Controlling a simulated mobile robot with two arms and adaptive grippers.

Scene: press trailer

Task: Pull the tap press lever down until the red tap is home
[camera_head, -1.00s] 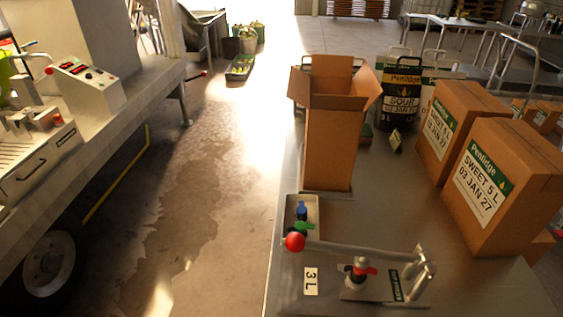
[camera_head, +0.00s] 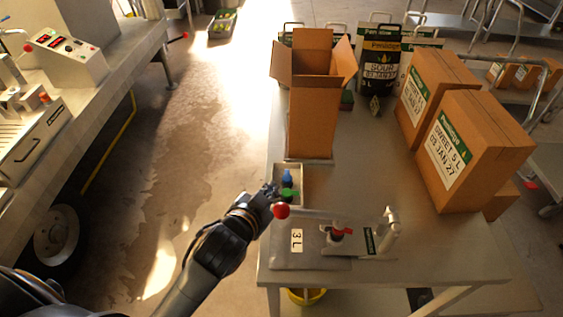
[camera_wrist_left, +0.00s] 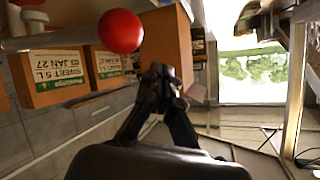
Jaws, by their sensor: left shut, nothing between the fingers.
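The tap press lever (camera_head: 325,215) is a grey bar that runs roughly level from its pivot post (camera_head: 390,232) to a red ball knob (camera_head: 281,211) at its left end. The red tap (camera_head: 338,232) sits under the bar on the press base. My left gripper (camera_head: 270,192) is shut and empty, just left of and behind the red knob. In the left wrist view the knob (camera_wrist_left: 121,31) is above and left of my fingertips (camera_wrist_left: 160,72), apart from them. My right gripper is not in view.
A tray of blue and green taps (camera_head: 288,178) lies right beside my left gripper. An open tall carton (camera_head: 313,115) stands behind it. Two closed cartons (camera_head: 480,150) stand at the right. A "3 L" label (camera_head: 296,240) marks a flat grey bag or plate left of the press.

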